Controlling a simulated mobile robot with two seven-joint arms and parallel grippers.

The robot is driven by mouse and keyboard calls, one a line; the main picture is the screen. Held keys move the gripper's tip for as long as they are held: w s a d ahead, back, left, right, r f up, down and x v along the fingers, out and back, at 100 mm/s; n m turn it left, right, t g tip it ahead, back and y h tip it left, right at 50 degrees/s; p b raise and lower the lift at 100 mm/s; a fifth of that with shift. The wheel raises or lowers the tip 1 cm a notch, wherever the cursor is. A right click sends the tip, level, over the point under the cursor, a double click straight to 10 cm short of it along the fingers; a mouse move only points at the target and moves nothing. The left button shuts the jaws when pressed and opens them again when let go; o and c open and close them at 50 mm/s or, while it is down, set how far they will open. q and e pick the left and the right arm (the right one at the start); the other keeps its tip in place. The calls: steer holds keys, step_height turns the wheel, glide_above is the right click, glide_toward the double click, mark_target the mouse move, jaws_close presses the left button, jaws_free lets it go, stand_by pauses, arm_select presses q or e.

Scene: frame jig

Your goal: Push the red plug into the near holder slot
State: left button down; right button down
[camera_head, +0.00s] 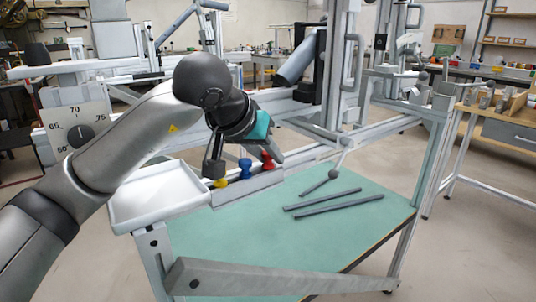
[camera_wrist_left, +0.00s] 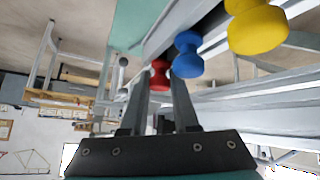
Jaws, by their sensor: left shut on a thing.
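The red plug (camera_head: 267,161) is at the right end of a row on the grey holder rail (camera_head: 250,186). My left gripper (camera_head: 270,148) reaches over the rail from behind the blue plug. In the left wrist view, the red plug (camera_wrist_left: 159,75) sits between the two fingertips (camera_wrist_left: 160,88), and the gripper is shut on it. The blue plug (camera_head: 245,168) stands just left of the red one; it also shows in the left wrist view (camera_wrist_left: 187,55), close beside a finger. The slot under the red plug is hidden. My right gripper is not in view.
The yellow plug (camera_head: 220,183) stands at the left end of the row. A white tray (camera_head: 160,222) is left of the rail. The front of the table is clear.

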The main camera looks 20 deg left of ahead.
arm_select(q)
steer(key=shift+d+f, duration=0.1)
steer(key=shift+f, duration=0.25)
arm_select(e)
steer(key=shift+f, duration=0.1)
arm_select(q)
steer(key=c, duration=0.6)
jaws_free()
steer(key=shift+f, duration=0.1)
steer(key=shift+s, duration=0.1)
